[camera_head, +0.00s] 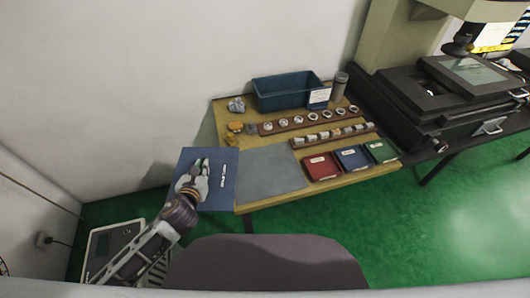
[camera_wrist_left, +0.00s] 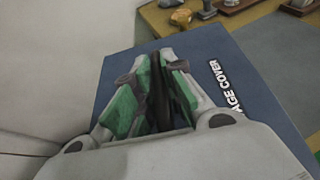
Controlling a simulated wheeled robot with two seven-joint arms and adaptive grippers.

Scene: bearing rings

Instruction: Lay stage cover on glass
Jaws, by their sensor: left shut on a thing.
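The stage cover (camera_head: 229,190) is a flat blue panel with white lettering at the left end of the table. It also fills the middle of the left wrist view (camera_wrist_left: 225,68), where "AGE COVER" can be read. My left gripper (camera_head: 201,167) is over the panel, shut on a narrow dark part between its green-padded fingers (camera_wrist_left: 158,72). The fingers hide most of that part. I cannot tell whether the panel touches the table. The glass (camera_head: 470,72) is a pale plate on the black instrument stage at the far right, bare on top. My right gripper is not in view.
A grey mat (camera_head: 272,172) lies beside the cover. Behind it are wooden racks of rings (camera_head: 312,117), a blue bin (camera_head: 285,92) and a grey cylinder (camera_head: 339,86). Red (camera_head: 321,168), blue (camera_head: 352,158) and green (camera_head: 381,151) trays line the front right. An instrument head (camera_head: 462,43) overhangs the stage.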

